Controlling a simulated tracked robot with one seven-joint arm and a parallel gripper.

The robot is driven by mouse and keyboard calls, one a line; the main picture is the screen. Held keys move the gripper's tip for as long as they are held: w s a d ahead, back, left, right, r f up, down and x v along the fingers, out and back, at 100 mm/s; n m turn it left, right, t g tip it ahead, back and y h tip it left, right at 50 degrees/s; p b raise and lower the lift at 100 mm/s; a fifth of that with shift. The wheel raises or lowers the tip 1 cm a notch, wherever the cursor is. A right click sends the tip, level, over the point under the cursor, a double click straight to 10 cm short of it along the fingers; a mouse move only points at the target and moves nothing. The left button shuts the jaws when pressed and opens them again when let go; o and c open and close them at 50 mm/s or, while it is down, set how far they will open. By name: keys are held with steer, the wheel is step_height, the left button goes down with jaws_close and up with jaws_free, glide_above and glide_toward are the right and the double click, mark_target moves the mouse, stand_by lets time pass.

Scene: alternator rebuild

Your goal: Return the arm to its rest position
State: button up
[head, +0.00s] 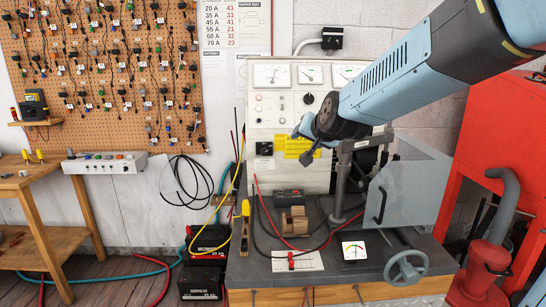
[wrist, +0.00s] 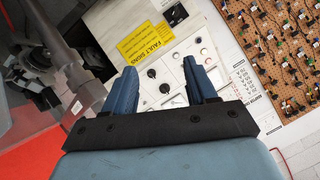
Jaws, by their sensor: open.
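My gripper (wrist: 162,90) is open and empty in the wrist view, its two blue fingers apart with the grey test panel beyond them. In the head view my blue-grey arm reaches in from the upper right, and the end of it (head: 316,140) hangs in front of the test panel (head: 283,104). The fingers are small and partly hidden by the wrist there. The yellow fault-signs label (head: 298,147) is just behind the gripper, and it also shows in the wrist view (wrist: 146,41).
A red machine (head: 495,130) stands at right. A pegboard (head: 105,70) and wooden table (head: 42,172) are at left. Floor between is partly cabled.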

steer(key=s+d+f+n+g+h, duration=0.1)
steer(key=s+d, duration=0.3)
steer(key=s, duration=0.5)
steer(key=s+d+f+n+g+h, duration=0.1)
steer(key=s+d+f+g, duration=0.1)
steer(key=s+d, duration=0.3)
steer(key=s+d+f+n+g+h, duration=0.1)
steer(key=s+d+g, duration=0.2)
steer(key=s, duration=1.1)
steer(key=shift+d+f, duration=0.4)
steer(key=shift+d, duration=0.75)
